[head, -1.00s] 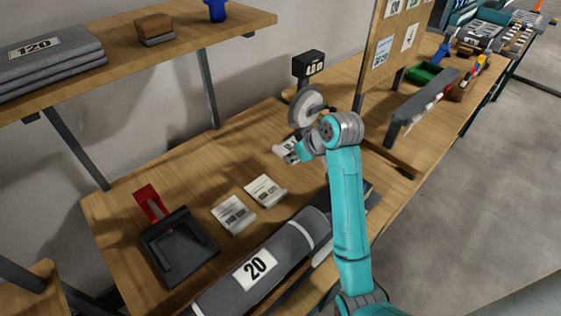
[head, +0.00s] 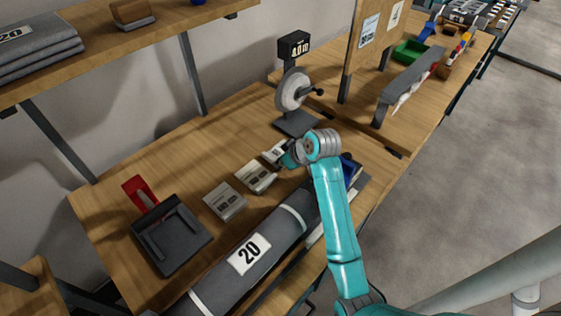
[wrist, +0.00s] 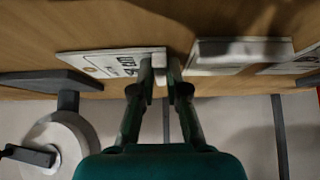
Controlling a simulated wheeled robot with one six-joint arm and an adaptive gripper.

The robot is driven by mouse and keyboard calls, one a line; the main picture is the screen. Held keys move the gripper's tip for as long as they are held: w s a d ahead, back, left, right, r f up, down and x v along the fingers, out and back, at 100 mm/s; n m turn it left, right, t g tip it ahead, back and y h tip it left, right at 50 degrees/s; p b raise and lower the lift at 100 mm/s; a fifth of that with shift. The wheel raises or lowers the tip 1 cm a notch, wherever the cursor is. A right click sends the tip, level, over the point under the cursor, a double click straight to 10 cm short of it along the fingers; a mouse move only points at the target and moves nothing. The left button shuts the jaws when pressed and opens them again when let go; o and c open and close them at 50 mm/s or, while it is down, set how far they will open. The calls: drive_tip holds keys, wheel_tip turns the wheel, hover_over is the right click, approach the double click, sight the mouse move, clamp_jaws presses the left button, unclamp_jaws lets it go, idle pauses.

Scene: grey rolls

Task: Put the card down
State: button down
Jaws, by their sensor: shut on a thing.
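The card, white with dark print (head: 274,152), is in my gripper (head: 287,158), low over the wooden bench. It lies just beyond two pale printed stacks, the nearer (head: 225,201) and the farther (head: 256,176). In the wrist view the fingertips (wrist: 166,66) are closed on the edge of the card (wrist: 98,62), which reaches out to the left. I cannot tell whether the card touches the bench top. A stack (wrist: 240,55) is close on the right of the fingers in that view.
A measuring wheel (head: 293,90) on a dark stand is behind the gripper. A dark tray (head: 172,238) with a red handle is at left. A grey roll labelled 20 (head: 249,252) lies along the front. Bare bench (head: 190,150) lies behind the stacks.

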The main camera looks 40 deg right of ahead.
drive_tip(key=c, duration=1.2)
unclamp_jaws()
drive_tip(key=shift+f, duration=0.1)
drive_tip(key=shift+s+r, duration=0.1)
drive_tip(key=shift+r, duration=0.2)
drive_tip(key=v, duration=1.1)
drive_tip(key=shift+s+r, duration=0.2)
drive_tip(key=shift+s, duration=0.1)
